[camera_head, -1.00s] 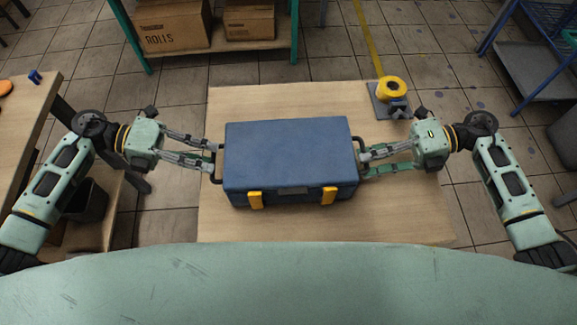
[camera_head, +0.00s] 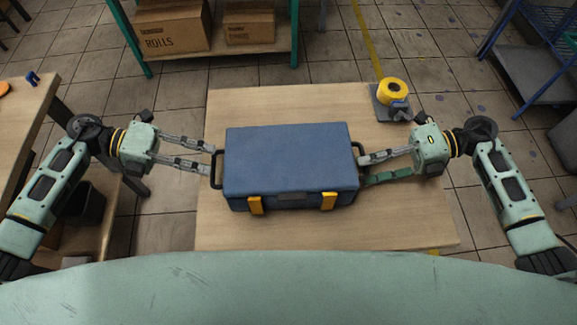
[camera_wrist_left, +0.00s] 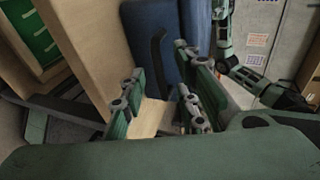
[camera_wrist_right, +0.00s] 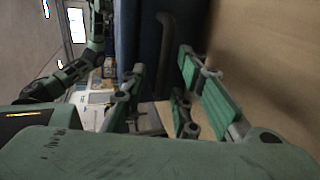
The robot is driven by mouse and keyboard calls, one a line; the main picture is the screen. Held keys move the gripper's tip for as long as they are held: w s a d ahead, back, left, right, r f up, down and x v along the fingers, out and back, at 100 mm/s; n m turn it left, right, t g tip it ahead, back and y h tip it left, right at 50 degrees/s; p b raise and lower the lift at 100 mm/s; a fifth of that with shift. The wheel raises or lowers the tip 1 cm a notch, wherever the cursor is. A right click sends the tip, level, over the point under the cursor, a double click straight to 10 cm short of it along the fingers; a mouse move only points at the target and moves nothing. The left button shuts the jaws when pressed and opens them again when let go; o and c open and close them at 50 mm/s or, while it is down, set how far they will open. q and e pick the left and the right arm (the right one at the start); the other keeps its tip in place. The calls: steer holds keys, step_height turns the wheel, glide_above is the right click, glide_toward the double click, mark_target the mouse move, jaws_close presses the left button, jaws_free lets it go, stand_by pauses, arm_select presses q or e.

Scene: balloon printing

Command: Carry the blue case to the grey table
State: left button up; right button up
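The blue case (camera_head: 290,160) lies flat on a light wooden table (camera_head: 250,232), its two yellow latches toward me. It has a dark handle on each short side. My left gripper (camera_head: 212,160) is open at the left handle (camera_head: 217,169); in the left wrist view its fingers stand apart with the handle (camera_wrist_left: 158,62) between and beyond them. My right gripper (camera_head: 362,170) is open at the right handle (camera_head: 360,152); in the right wrist view that handle (camera_wrist_right: 166,45) shows between its spread fingers. Contact with the handles cannot be told. No table is clearly grey here.
A yellow tape roll on a stand (camera_head: 392,93) is at the table's back right corner. Another wooden table (camera_head: 22,120) is at the left. A shelf with cardboard boxes (camera_head: 172,27) stands behind. A blue-framed rack with a grey shelf (camera_head: 540,75) is at right.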

arm_select(q)
steer(key=v, duration=1.1)
arm_select(e)
steer(key=v, duration=1.2)
